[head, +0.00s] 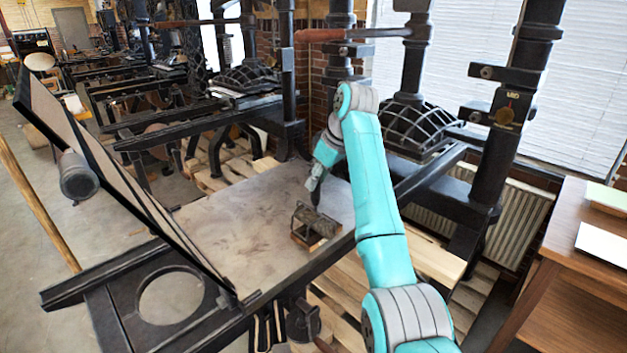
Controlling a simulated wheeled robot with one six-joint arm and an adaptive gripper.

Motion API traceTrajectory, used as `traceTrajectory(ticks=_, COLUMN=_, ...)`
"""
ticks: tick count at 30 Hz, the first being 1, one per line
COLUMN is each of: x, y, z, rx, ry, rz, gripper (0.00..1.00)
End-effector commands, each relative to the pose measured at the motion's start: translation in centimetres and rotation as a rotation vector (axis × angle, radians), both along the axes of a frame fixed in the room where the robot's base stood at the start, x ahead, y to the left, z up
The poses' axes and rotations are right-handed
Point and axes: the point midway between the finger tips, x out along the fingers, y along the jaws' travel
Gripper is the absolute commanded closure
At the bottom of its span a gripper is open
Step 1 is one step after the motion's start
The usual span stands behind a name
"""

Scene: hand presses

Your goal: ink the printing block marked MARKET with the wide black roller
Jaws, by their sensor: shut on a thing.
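My gripper (315,193) is low over the flat grey press bed (240,215), right of its middle. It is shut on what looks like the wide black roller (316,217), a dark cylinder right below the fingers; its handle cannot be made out. The roller is at the top of a small brown-edged printing block (304,239) that stands on the bed. I cannot tell whether the two touch. No lettering on the block is legible, so the word MARKET cannot be read, and its top face is mostly hidden by the roller.
A hinged frame (125,190) stands tilted up along the bed's left. The press's black uprights (490,140) and domed head (415,125) rise behind my arm. A wooden table (570,235) with pale sheets is at the right. The bed left of the block is clear.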

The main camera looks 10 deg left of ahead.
Motion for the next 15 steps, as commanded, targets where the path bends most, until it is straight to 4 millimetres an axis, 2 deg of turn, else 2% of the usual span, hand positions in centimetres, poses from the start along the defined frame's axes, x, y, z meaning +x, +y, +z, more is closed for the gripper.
traceTrajectory(ticks=7, x=1.3, y=-1.0, z=0.1, rx=0.0, ry=0.0, rz=-0.001, gripper=0.99)
traceTrajectory(ticks=15, x=1.8, y=-1.5, z=0.1, rx=0.0, ry=0.0, rz=0.0, gripper=0.99)
